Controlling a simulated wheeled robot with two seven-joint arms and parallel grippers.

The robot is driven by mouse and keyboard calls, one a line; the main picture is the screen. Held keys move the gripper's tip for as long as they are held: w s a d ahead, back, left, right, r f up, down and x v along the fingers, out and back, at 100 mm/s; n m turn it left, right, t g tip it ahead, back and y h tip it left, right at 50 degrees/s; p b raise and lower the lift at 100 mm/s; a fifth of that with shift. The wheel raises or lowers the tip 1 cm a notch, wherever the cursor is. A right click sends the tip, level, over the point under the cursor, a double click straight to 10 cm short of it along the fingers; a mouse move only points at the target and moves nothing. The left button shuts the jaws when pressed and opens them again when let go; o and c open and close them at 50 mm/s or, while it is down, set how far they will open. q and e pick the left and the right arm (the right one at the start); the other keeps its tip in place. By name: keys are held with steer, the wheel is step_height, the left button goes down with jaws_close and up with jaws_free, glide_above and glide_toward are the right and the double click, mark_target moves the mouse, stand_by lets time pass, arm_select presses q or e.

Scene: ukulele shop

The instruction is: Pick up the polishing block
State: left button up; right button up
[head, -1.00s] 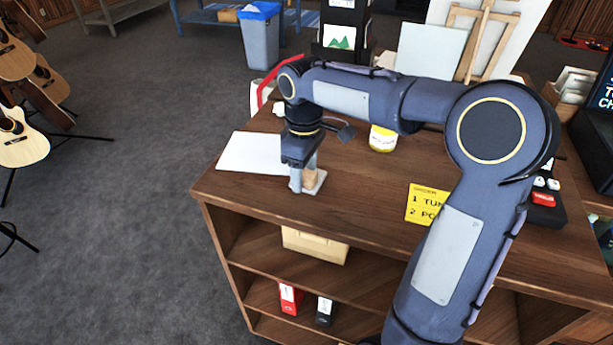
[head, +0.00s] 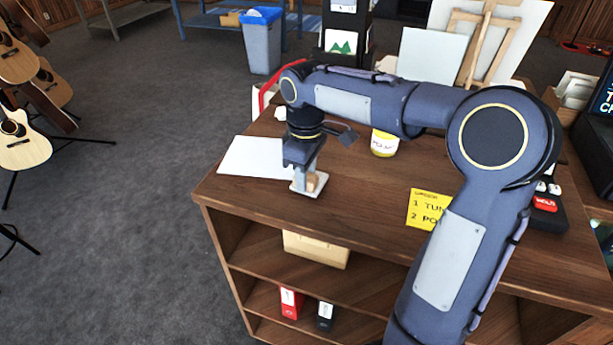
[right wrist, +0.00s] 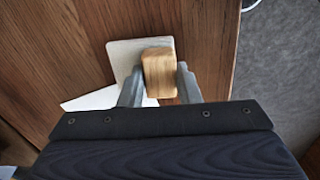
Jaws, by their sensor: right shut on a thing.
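The polishing block shows in the right wrist view as a light wooden grip (right wrist: 158,72) on a flat, pale square pad (right wrist: 122,56). In the head view its wooden part (head: 313,182) shows near the front left corner of the counter. My right gripper (head: 304,178) points down over it. In the right wrist view its fingers (right wrist: 160,84) are shut on the wooden grip, one on each side. The pad shows at or just above the counter top; I cannot tell whether it touches. My left gripper is not in view.
A white sheet (head: 255,157) lies on the counter just left of the block. A yellow-labelled tin (head: 384,144) and a yellow note (head: 428,208) are to the right. The counter's front edge (head: 275,218) is close to the block. My right arm spans the counter.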

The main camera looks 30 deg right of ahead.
steer(key=shift+r, duration=0.5)
steer(key=s+a+r+b, duration=0.2)
steer(key=s+a+r, duration=0.2)
steer(key=s+r, duration=0.7)
steer(key=shift+s+a+r, duration=0.25)
steer(key=shift+s+a, duration=0.15)
steer(key=shift+s, duration=0.7)
